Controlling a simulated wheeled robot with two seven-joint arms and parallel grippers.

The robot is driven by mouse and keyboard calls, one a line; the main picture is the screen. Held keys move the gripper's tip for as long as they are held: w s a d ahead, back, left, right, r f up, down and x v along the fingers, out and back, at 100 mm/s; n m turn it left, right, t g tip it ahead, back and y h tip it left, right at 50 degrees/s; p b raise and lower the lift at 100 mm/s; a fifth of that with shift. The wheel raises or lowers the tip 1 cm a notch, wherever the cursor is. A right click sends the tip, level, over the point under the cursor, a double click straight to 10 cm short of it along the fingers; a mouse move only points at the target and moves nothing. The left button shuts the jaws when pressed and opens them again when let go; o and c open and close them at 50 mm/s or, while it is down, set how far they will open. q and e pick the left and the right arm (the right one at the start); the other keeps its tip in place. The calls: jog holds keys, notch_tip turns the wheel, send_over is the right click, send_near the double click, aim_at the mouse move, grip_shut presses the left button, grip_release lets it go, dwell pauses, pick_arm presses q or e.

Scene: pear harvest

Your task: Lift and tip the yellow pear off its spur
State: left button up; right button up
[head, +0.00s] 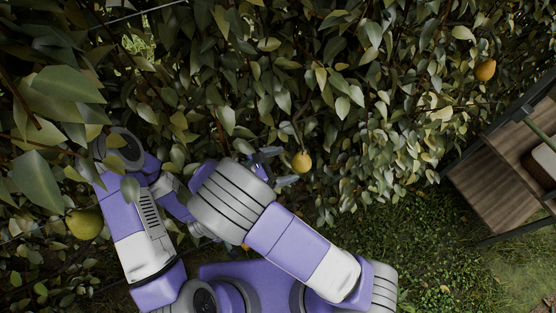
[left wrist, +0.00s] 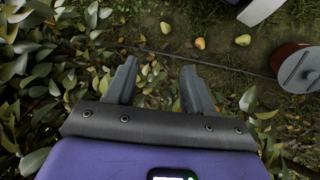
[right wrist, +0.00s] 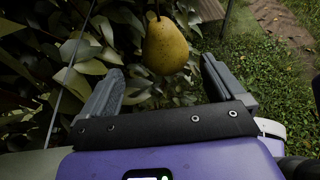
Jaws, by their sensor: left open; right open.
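A yellow pear (head: 302,162) hangs from its stem among the leaves near the middle of the head view. In the right wrist view the yellow pear (right wrist: 166,46) hangs upright, just beyond and between the fingertips. My right gripper (right wrist: 161,66) is open, with one finger on each side of the pear's lower part, and I see no clear contact. In the head view my right gripper (head: 283,168) is just left of the pear, partly hidden by leaves and my arm. My left gripper (left wrist: 158,82) is open and empty, pointing down toward the ground beside the foliage.
Another yellow pear (head: 485,70) hangs at upper right, and a greenish one (head: 84,223) at lower left. Several pears, one here (left wrist: 200,43), lie on the ground. A reddish container (left wrist: 300,68) stands nearby. A wooden shelf (head: 497,180) is at right. Dense leaves surround the arms.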

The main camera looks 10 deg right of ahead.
aim_at(292, 165)
jog(key=shift+s+b+x, duration=0.15)
jog(key=shift+b+x, duration=0.05)
jog(key=shift+x, duration=1.3)
jog(key=shift+s+b+x, duration=0.15)
jog(key=shift+s+x, duration=0.05)
jog(key=shift+x, duration=1.25)
jog(key=shift+d, duration=0.15)
jog(key=c, duration=1.1)
